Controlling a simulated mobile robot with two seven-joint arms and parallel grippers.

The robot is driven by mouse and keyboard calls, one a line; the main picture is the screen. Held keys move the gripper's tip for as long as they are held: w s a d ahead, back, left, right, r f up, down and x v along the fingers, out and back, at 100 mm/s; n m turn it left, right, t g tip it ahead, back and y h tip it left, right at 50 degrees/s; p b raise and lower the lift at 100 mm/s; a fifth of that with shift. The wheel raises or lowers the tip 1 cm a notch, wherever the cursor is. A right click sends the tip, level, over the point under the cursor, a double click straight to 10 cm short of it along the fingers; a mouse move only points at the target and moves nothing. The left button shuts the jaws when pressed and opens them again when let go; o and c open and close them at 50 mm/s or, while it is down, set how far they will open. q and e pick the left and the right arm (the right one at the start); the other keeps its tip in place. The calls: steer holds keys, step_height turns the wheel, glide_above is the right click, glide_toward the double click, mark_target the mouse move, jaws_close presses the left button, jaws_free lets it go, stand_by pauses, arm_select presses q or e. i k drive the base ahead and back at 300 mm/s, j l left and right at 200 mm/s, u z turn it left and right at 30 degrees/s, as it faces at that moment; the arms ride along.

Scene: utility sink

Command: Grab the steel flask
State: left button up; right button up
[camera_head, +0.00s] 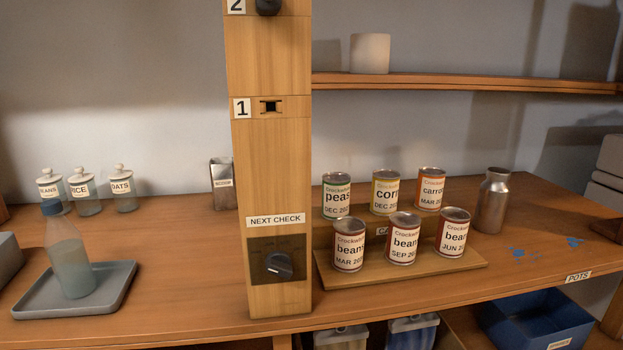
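The steel flask (492,203) stands upright on the wooden counter at the right, just right of the canned goods. It is a plain grey metal bottle with a narrower neck, and nothing covers it. Neither of my grippers shows in the head view.
Several labelled cans stand on a stepped wooden rack (400,268) left of the flask. A wooden post (270,170) with a dial rises mid-view. A bottle (69,257) stands on a grey tray (34,303) at left. A blue bin (535,322) sits below the counter.

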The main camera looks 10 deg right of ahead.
mark_target(495, 192)
steer(key=z, duration=1.4)
steer(key=i+l, duration=0.2)
steer(key=l, duration=0.15)
steer(key=i+l, duration=0.15)
steer(key=l, duration=0.15)
steer(key=i+l, duration=0.2)
steer(key=l, duration=0.15)
steer(key=i+l, duration=0.2)
steer(key=l, duration=0.15)
